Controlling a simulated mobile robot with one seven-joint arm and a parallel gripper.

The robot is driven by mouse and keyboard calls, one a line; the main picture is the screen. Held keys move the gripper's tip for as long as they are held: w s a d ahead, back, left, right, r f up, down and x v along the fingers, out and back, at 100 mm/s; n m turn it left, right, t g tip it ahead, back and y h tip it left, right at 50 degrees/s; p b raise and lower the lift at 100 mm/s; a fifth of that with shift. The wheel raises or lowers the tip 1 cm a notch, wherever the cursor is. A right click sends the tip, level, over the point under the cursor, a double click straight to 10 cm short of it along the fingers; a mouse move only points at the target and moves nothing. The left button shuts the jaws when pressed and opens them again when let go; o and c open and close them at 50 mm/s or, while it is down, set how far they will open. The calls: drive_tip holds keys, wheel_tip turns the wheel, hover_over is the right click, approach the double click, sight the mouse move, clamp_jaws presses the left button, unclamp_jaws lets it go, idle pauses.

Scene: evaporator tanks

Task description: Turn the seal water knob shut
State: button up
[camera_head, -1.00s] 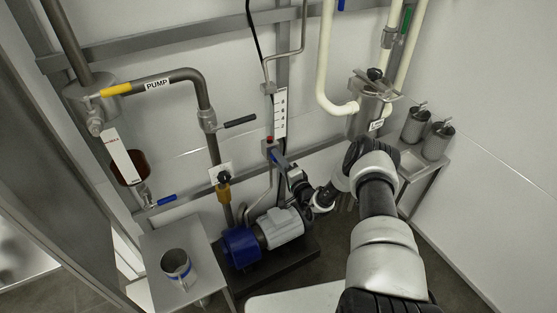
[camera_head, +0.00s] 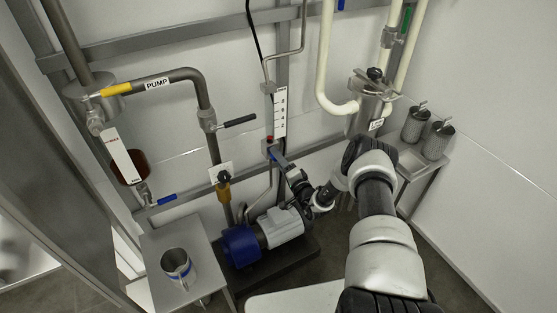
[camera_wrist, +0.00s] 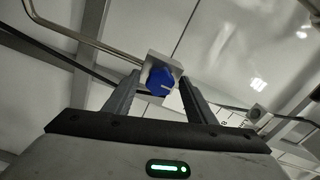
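A blue knob (camera_wrist: 160,82) with a pale mark on its face sits on a small grey metal block (camera_wrist: 165,63) in the wrist view. My gripper (camera_wrist: 159,97) is open, with one finger on each side of the knob in the picture. I see gaps between the fingers and the knob, and I cannot tell the remaining depth. In the head view, my gripper (camera_head: 281,160) is at the small valve block (camera_head: 269,147) below the white scale; the knob's face is mostly hidden there by my gripper.
The pump with its grey motor (camera_head: 280,226) stands below my arm. A black-handled valve (camera_head: 238,121) and a brass fitting (camera_head: 224,194) are to the left. A metal jug (camera_head: 178,266) stands on a side table (camera_head: 155,244). A thin bent pipe (camera_wrist: 85,36) runs to the knob's block.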

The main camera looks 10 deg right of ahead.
drive_tip(key=shift+s, duration=0.1)
drive_tip(key=p+v, duration=0.2)
drive_tip(key=v, duration=1.5)
